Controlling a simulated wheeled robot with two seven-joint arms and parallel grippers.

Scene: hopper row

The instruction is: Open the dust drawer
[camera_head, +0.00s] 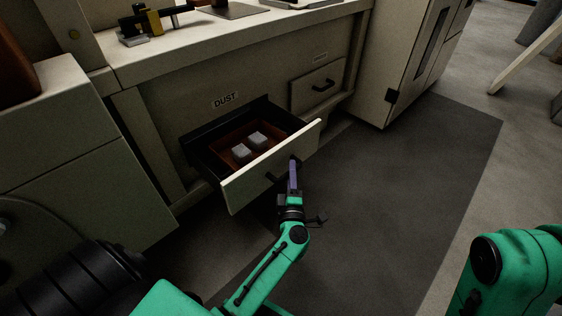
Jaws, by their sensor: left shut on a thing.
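The dust drawer (272,168) stands pulled out from the cabinet, below a label that reads DUST (225,100). Its inside shows a brown tray (228,155) with two pale grey blocks (248,145) in it. A dark handle (274,178) is on its front panel. My left gripper (293,168) is at the right part of this handle, shut on it, with its purple finger against the front panel. The exact grip is small and partly hidden by the gripper. My right arm (515,270) shows at the lower right; its gripper is out of view.
A worktop (250,28) with tools is above. A tall cabinet (405,65) stands at the right. The dark floor mat (400,190) is clear in front.

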